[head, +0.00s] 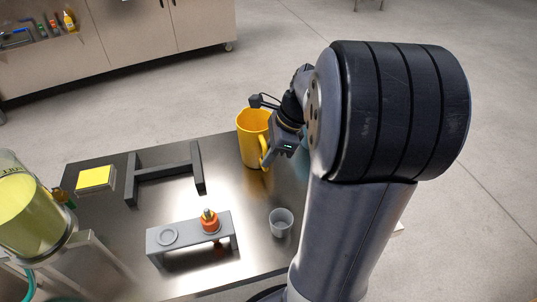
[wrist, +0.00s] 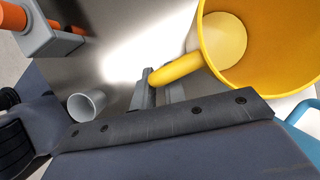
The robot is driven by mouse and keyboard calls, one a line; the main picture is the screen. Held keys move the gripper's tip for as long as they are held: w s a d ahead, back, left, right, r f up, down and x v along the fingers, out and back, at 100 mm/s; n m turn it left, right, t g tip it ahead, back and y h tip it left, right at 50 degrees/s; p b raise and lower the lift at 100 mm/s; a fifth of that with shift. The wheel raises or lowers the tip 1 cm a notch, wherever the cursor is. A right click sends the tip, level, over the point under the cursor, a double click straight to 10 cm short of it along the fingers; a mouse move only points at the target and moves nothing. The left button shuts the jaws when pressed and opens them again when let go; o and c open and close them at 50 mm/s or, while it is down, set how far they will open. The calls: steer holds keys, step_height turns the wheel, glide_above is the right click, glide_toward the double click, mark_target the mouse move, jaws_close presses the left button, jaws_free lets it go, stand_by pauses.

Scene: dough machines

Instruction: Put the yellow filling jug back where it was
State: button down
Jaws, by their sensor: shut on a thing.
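The yellow filling jug (head: 251,138) is upright at the far right part of the metal table, near its back edge, in the head view. In the wrist view the jug (wrist: 250,50) fills the upper right, its open top facing the camera, and it looks empty inside. My gripper (head: 268,152) is at the jug's right side, and in the wrist view its fingers (wrist: 160,88) are shut on the jug's handle. I cannot tell whether the jug's base touches the table. Nothing marks the jug's former place.
The metal table (head: 110,240) also holds a dark H-shaped stand (head: 167,172), a yellow-topped block (head: 96,179), a grey stand (head: 190,237) with an orange-collared part (head: 210,222), and a small grey cup (head: 281,222). A clear hopper with yellow contents (head: 30,215) stands at left.

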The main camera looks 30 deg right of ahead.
steer(key=shift+f, duration=0.1)
steer(key=c, duration=1.5)
jaws_free()
steer(key=shift+o, duration=0.2)
steer(key=p+v, duration=0.3)
steer(key=v, duration=0.9)
